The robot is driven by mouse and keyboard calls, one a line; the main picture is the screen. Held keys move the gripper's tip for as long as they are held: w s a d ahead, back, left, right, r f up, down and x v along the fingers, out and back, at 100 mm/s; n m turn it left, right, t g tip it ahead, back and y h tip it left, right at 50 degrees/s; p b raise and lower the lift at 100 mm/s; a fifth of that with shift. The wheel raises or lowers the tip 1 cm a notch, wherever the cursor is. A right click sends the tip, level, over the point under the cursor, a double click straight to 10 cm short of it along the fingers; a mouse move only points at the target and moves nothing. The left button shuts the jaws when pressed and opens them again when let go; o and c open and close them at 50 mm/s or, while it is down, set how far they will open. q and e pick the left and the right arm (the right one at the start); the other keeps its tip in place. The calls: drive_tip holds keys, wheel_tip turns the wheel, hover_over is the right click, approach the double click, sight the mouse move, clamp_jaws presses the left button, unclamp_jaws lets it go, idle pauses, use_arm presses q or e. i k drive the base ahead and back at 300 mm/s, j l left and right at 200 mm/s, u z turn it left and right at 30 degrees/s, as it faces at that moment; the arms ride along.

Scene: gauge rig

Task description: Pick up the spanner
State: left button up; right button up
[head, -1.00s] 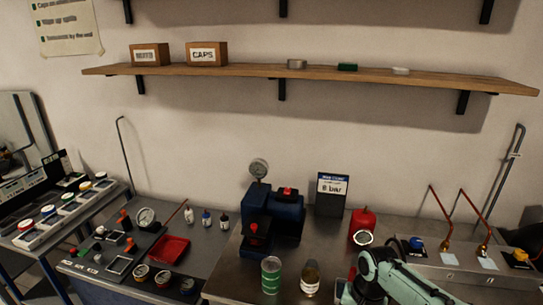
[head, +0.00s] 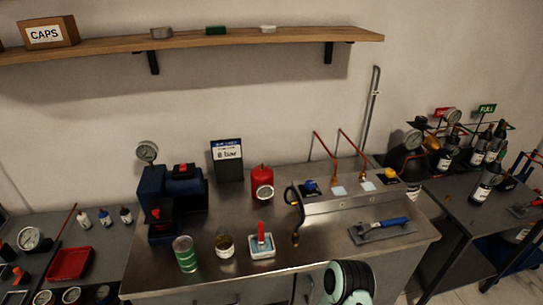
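A tool with a blue handle (head: 392,222) lies on a flat grey mat or rest (head: 365,237) at the right of the steel bench. It looks like the spanner, but its head is too small and dark to make out. Neither gripper shows in the head view. Only a rounded teal and black link of one of my arms shows at the bottom edge, in front of the bench and to the left of the blue-handled tool. Nothing of mine touches the tool.
A valve block (head: 345,202) with copper pipes stands behind the tool, a black hose (head: 298,222) at its left. A red-handled item sits in a small tray (head: 263,253). Bench steel around the mat is clear.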

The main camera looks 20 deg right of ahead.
sight(365, 229)
drive_tip(key=z, duration=1.95)
